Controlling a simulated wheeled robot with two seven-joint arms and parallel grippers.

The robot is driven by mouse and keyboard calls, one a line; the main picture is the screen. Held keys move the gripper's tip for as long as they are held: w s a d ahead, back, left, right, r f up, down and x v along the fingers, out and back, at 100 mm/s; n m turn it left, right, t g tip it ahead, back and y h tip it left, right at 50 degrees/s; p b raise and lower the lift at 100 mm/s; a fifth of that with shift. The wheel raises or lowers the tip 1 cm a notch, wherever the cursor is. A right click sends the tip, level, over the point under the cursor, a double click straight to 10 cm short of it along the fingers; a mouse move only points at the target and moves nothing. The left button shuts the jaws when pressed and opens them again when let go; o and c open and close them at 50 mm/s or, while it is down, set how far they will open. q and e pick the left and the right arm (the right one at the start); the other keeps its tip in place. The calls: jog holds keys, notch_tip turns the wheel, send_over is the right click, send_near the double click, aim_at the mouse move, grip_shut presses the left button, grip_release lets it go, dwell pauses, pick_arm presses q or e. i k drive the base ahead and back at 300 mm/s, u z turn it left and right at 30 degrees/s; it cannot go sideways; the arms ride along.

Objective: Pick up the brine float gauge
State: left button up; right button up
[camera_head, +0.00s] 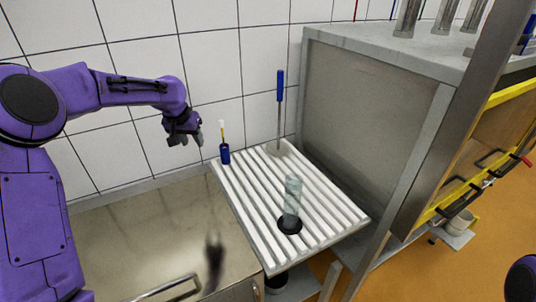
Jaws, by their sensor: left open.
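What looks like the brine float gauge (225,153) stands upright at the far left corner of the white slatted rack (328,238). It has a blue body and a thin yellow stem with a pale tip. My left gripper (184,139) is open and empty, to the left of the gauge and a little higher in the picture, apart from it. My right gripper is out of view; only a bit of purple, likely my right arm, shows at the lower right edge.
A blue-handled tool (280,87) stands upright at the rack's back. A steel counter (150,240) lies left; a grey cabinet (365,110) stands right. Tiled wall is behind.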

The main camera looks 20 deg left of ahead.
aim_at(221, 122)
jog(key=z, duration=1.45)
jog(key=k, duration=0.9)
jog(key=u, duration=1.1)
jog(key=i, duration=1)
